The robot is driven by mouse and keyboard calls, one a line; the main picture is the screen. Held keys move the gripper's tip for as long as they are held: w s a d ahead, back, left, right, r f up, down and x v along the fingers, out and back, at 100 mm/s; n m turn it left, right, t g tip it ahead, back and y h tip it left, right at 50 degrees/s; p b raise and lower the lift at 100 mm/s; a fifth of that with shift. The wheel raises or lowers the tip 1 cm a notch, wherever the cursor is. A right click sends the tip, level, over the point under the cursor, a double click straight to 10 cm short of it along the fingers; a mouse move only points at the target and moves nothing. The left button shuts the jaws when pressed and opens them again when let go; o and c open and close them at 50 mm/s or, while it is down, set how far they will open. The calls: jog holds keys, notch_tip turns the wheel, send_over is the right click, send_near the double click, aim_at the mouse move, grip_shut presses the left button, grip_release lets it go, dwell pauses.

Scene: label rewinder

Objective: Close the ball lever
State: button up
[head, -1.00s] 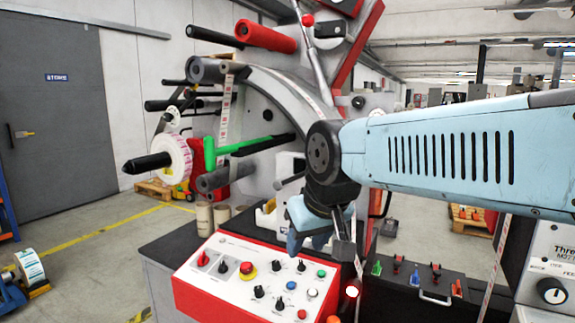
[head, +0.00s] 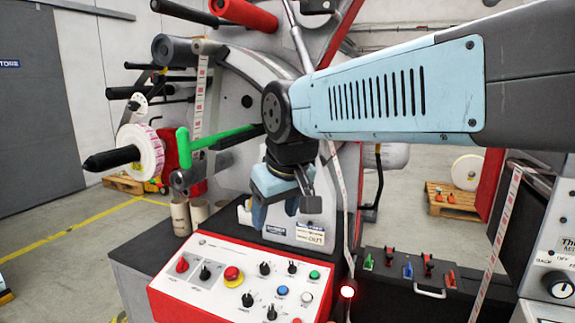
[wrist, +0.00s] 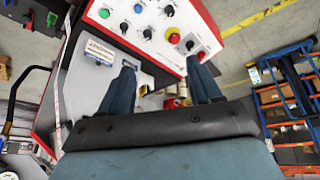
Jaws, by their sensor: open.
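I cannot clearly make out a ball lever. A silver rod (head: 299,42) slants down the upper machine face in the head view, and its top is cut off by the frame. My gripper (head: 275,212) hangs fingers down in front of the machine's lower face, above the control panel (head: 215,290), and touches nothing that I can see. In the wrist view, its two blue fingers (wrist: 160,66) are apart with nothing between them. My wrist and forearm hide part of the machine's middle.
A green handle (head: 222,138) and a white label roll (head: 140,152) stick out on the left. A black tray with small coloured clamps (head: 405,285) lies at the lower right. Open floor lies to the left.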

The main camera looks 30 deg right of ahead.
jog(key=w+d+r+n+g+h, duration=0.2)
jog(key=w+d+r+n+g, duration=0.35)
jog(key=w, duration=0.45)
jog(key=w+d+r+n+g+h, duration=0.1)
jog(key=w+d+r+n+g, duration=0.25)
jog(key=w+d+r, duration=0.4)
jog(key=shift+n+t, duration=0.4)
jog(key=x, duration=0.7)
jog(key=w+x, duration=0.1)
jog(key=x, duration=0.3)
jog(key=shift+a+f, duration=0.3)
jog(key=shift+f, duration=0.15)
jog(key=shift+c, duration=0.3)
grip_shut()
jog(key=shift+d, duration=0.1)
